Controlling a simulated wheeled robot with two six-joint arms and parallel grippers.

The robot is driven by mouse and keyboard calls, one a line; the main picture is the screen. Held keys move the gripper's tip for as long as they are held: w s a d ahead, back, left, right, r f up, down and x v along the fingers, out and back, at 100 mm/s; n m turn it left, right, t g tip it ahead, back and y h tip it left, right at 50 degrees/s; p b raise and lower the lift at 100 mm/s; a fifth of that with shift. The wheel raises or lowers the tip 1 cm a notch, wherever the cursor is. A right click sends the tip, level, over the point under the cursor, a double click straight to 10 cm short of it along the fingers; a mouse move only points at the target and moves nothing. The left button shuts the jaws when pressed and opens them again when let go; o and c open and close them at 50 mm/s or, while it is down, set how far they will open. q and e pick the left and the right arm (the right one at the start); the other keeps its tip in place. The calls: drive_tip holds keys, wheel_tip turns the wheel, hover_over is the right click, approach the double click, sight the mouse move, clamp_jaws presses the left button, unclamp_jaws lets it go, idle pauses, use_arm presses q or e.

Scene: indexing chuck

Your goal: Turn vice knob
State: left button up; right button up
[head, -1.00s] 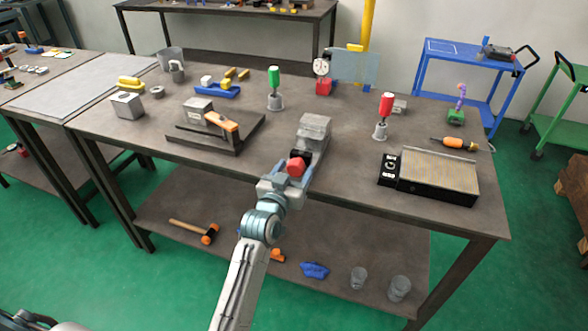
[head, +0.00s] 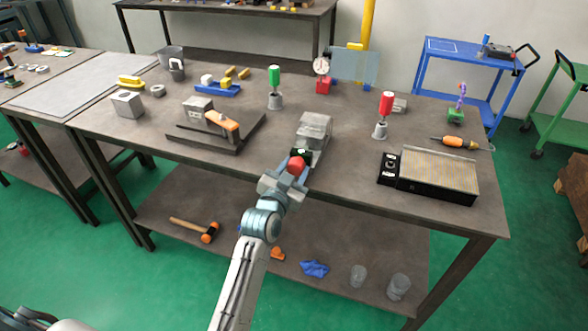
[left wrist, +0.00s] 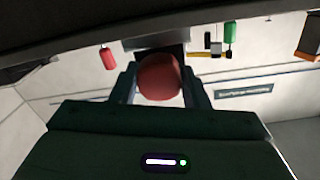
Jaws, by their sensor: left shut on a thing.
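The vice (head: 313,130) is a grey metal block at the front middle of the workbench. Its red knob (head: 296,165) sticks out at the near end, toward me. My left gripper (head: 294,170) reaches up from below and is shut on the red knob. In the left wrist view the knob (left wrist: 159,77) sits between the two fingers, with the dark vice body behind it. The fingers' contact faces are partly hidden by the knob. My right gripper is not in view.
Left of the vice are a grey block fixture with an orange handle (head: 222,120) and a green-handled tool (head: 274,88). Right are a red-handled tool (head: 385,104) and a black box with a ribbed top (head: 438,170). The bench front edge lies beneath my arm.

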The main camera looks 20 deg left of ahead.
use_arm(q)
drive_tip(key=shift+m, duration=0.3)
drive_tip(key=o, duration=1)
drive_tip(key=shift+s, duration=0.1)
drive_tip(key=shift+s+f, duration=0.1)
drive_tip(key=shift+s, duration=0.2)
drive_tip(key=shift+s+a+b, duration=0.15)
drive_tip(key=shift+s+b, duration=0.4)
drive_tip(key=shift+s, duration=1.95)
drive_tip(key=shift+s+a+b, duration=0.15)
drive_tip(key=shift+s+b, duration=0.4)
drive_tip(key=shift+s, duration=1.9)
